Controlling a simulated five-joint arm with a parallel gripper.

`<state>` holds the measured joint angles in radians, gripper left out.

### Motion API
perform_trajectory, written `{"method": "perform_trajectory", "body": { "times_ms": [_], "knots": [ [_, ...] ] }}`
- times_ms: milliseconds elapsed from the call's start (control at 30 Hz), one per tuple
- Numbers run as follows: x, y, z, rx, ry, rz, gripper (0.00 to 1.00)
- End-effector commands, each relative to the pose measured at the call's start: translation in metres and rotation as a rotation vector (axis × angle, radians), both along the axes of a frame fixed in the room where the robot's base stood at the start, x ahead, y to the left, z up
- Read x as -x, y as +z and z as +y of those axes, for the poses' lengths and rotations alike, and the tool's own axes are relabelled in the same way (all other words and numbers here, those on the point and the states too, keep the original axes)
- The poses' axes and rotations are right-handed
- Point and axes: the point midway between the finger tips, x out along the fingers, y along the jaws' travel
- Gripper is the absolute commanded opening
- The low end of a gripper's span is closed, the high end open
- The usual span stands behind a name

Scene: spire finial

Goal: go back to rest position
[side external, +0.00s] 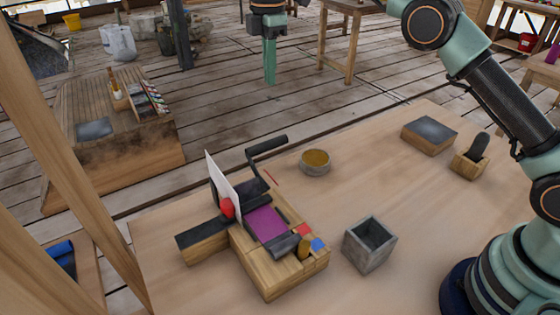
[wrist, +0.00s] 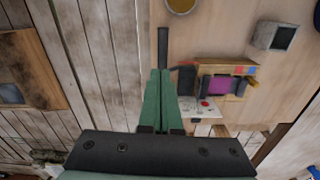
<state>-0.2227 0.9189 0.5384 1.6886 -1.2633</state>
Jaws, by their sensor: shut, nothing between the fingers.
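My gripper (side external: 269,78) hangs high at the top centre of the side view, its green fingers pointing down, with the wooden floor behind them. Its fingers are together and hold nothing. In the wrist view the shut green fingers (wrist: 160,76) reach up through the middle of the picture. The black crank handle (wrist: 163,48) shows just beyond their tips there. In the side view this handle (side external: 267,144) stands on the wooden fixture (side external: 285,277), well below my gripper.
The fixture carries a magenta block (side external: 266,224) and a white panel (side external: 222,186). On the table are a round tin (side external: 315,168), a grey open box (side external: 351,250), a dark-topped block (side external: 429,133) and a small wooden holder (side external: 468,166). The front centre tabletop is clear.

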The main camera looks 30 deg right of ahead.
Motion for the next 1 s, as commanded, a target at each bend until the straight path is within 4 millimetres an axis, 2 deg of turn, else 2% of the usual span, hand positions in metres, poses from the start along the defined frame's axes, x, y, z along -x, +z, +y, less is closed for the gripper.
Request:
{"method": "perform_trajectory", "body": {
  "times_ms": [33,200,367,500,767,1000],
  "knots": [
    [0.004,0.012,-0.006,-0.004,-0.046,-0.018,0.00],
    [0.023,0.045,-0.026,-0.025,-0.245,-0.083,0.00],
    [0.050,0.067,-0.046,-0.054,-0.435,-0.143,0.00],
    [0.079,0.079,-0.062,-0.086,-0.600,-0.192,0.00],
    [0.143,0.079,-0.089,-0.162,-0.905,-0.277,0.00],
    [0.203,0.053,-0.109,-0.253,-1.180,-0.347,0.00]
  ]
}}
